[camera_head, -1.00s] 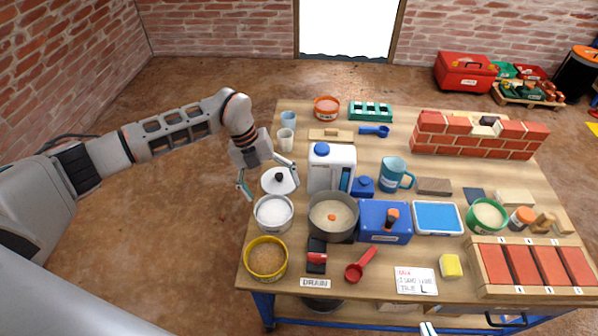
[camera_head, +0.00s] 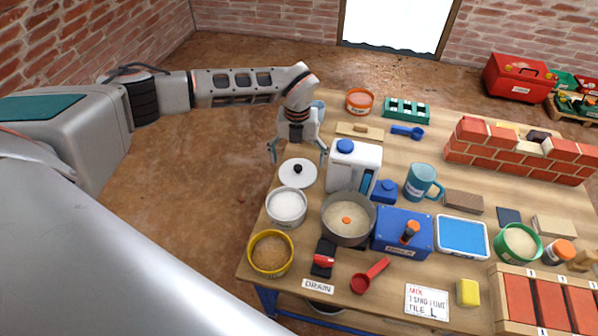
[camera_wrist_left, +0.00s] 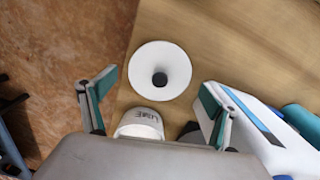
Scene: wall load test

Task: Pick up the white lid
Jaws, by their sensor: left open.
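The white lid (camera_head: 299,181), round with a black knob, lies on the table's left edge area, behind the white tub (camera_head: 286,205). My left gripper (camera_head: 298,153) is open and empty, its fingers spread to either side just behind the lid in the head view. In the left wrist view the lid (camera_wrist_left: 150,58) shows whole, with its dark knob between and slightly beyond the fingertips of the gripper (camera_wrist_left: 157,86). The fingers do not appear to touch the lid. My right gripper is not in view.
A white jug with a blue cap (camera_head: 354,168) stands close to the right of the lid. A grey pot (camera_head: 348,237) and a yellow-rimmed bowl (camera_head: 270,254) are in front. A blue cup (camera_head: 318,107) is behind, partly hidden by my arm. The floor left of the table is clear.

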